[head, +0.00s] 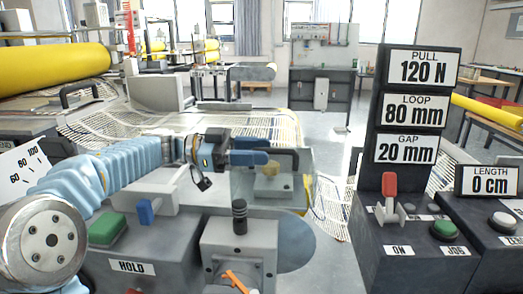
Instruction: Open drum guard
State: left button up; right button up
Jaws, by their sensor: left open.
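A clear see-through panel (301,187), which looks like the drum guard, stands upright in the middle of the head view. My left gripper (266,158), with blue fingers at the end of the light blue sleeved arm, is open at the panel's upper left part. Its fingers overlap the panel in the picture, and I cannot tell whether they touch it. The far finger is partly hidden. My right gripper is not in view.
A grey console with a green button (106,228) and a blue lever (149,210) is at the left front. A black knob (239,216) stands on a grey box in front of the panel. A dark console with a red lever (389,186) and PULL, LOOP and GAP signs (411,113) is right.

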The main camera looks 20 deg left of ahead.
pick_arm(q)
jog(key=shift+w+d, duration=0.15)
jog(key=shift+d, duration=0.55)
grip_shut()
jog(key=shift+r, duration=0.1)
